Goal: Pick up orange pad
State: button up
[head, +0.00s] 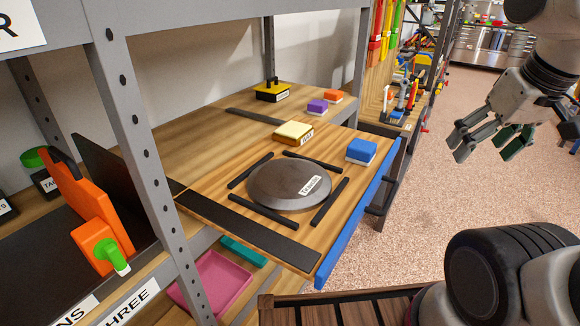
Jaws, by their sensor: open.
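The orange pad (333,96) is a small block with an orange top and a pale lower part. It sits at the back right of the wooden shelf, just right of a purple pad (317,106). My gripper (484,145) hangs in the air at the upper right, over the floor and well to the right of the shelf. Its fingers are apart with nothing between them. It is clear of the orange pad.
A yellow pad (293,131), a blue pad (361,150) and a grey disc (289,185) framed by black strips sit nearer on the wooden board (220,203). A grey upright post (134,140) stands at left. The speckled floor (420,215) is open at right.

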aim_at(331, 95)
jog(key=i+l, duration=0.3)
jog(key=l, duration=0.15)
jog(key=i+l, duration=0.35)
jog(key=i+l+u, duration=0.1)
jog(key=i+l, duration=0.2)
jog(key=l, duration=0.2)
jog(key=i+l, duration=0.35)
jog(key=i+l+u, duration=0.1)
jog(key=i+l, duration=0.2)
jog(key=l, duration=0.3)
jog(key=i+l+u, duration=0.1)
jog(key=u, duration=0.9)
jog(key=k+l, duration=0.05)
jog(key=l, duration=0.05)
